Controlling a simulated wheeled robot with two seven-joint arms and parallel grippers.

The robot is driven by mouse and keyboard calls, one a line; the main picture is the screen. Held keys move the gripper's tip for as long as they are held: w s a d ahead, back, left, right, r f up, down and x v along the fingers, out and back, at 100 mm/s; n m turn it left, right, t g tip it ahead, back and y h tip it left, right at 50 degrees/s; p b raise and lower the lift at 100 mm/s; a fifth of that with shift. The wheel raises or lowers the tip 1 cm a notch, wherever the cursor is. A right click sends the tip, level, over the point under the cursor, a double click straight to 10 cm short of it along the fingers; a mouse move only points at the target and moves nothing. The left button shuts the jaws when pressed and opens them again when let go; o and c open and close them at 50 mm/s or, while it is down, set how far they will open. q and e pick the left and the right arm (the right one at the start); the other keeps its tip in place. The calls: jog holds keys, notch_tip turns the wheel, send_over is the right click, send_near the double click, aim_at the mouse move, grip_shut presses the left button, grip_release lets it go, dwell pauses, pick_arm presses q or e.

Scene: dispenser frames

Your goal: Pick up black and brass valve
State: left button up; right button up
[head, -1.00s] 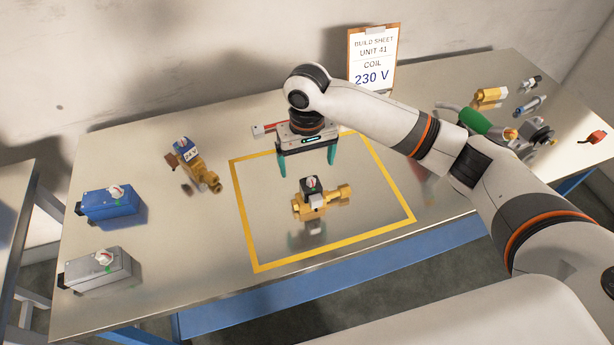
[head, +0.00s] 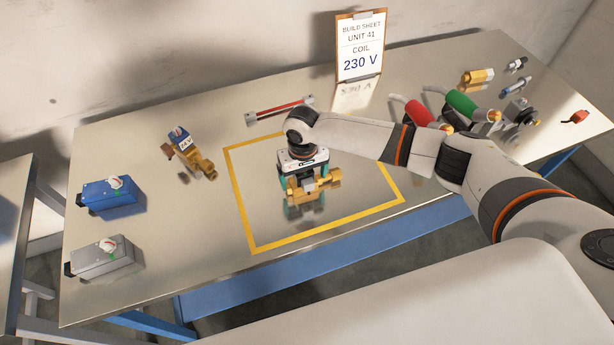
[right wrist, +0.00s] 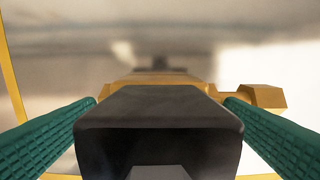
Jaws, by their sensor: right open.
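The black and brass valve stands inside the yellow taped square on the metal table. In the head view its brass body (head: 312,189) shows just below my right gripper (head: 304,180), which hides most of its black top. In the right wrist view the valve's black block (right wrist: 158,130) fills the middle, with brass (right wrist: 258,97) behind it and to the right. The two green fingers of my right gripper (right wrist: 160,125) stand open, one on either side of the black block. A narrow gap seems to show beside each finger. My left gripper is in neither view.
A blue and brass 24V valve (head: 190,153) lies left of the yellow square (head: 236,200). A blue box (head: 112,197) and a grey box (head: 103,258) are at the table's left. A build sheet (head: 361,45) reading 230 V stands at the back. Several fittings and tools lie right.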

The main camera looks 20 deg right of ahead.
jog(key=c, duration=1.4)
jog(key=shift+w, duration=0.1)
jog(key=shift+c, duration=0.2)
jog(key=shift+r, duration=0.15)
